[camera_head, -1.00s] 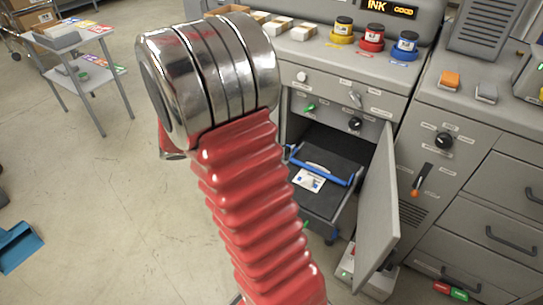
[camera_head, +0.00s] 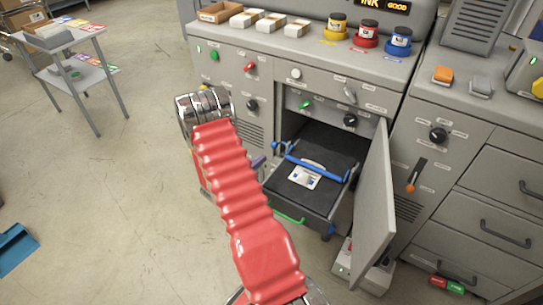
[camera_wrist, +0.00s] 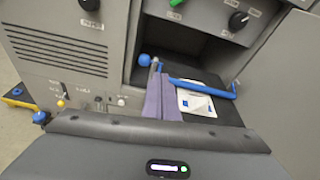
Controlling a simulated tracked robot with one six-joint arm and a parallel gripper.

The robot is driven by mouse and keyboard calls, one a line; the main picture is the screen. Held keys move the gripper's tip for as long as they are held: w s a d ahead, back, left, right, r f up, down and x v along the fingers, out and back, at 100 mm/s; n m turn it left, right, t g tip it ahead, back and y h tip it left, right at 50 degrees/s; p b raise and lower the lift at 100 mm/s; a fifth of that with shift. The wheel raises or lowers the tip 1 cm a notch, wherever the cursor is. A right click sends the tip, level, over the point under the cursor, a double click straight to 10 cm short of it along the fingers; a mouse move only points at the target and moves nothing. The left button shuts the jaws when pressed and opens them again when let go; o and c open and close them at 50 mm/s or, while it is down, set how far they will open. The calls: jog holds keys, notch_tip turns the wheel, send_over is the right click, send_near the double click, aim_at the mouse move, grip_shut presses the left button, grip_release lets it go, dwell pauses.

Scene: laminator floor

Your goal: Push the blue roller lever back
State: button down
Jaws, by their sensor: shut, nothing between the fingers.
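The blue roller lever (camera_head: 281,148) has a round knob at the left of the open machine bay. In the wrist view the knob (camera_wrist: 143,60) shows just beyond and left of my fingertips. A blue bar (camera_head: 321,169) crosses the dark pull-out tray (camera_head: 318,206), above a white printed card (camera_head: 304,177). My gripper (camera_wrist: 158,72) is shut and empty, its purple fingers side by side beside the bar's left end. In the head view my arm hides most of the gripper. I cannot tell whether the fingers touch the lever.
The open grey door (camera_head: 373,205) stands right of the tray. A green handle (camera_head: 288,217) lies below the tray's front. Ink jars (camera_head: 367,34) and small boxes (camera_head: 271,22) stand on top. Open floor lies to the left.

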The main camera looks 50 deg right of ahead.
jog(key=f+n, duration=0.1)
jog(key=f, duration=0.1)
jog(key=f+n+t, duration=0.1)
jog(key=f, duration=0.2)
jog(key=f+n, duration=0.1)
jog(key=f, duration=0.2)
jog(key=shift+d+f+t, duration=0.2)
jog(key=shift+d+t, duration=0.05)
jog(key=shift+t, duration=0.15)
jog(key=shift+d, duration=0.15)
jog(key=w+d, duration=0.3)
jog(key=d, duration=0.8)
jog(key=shift+r, duration=0.3)
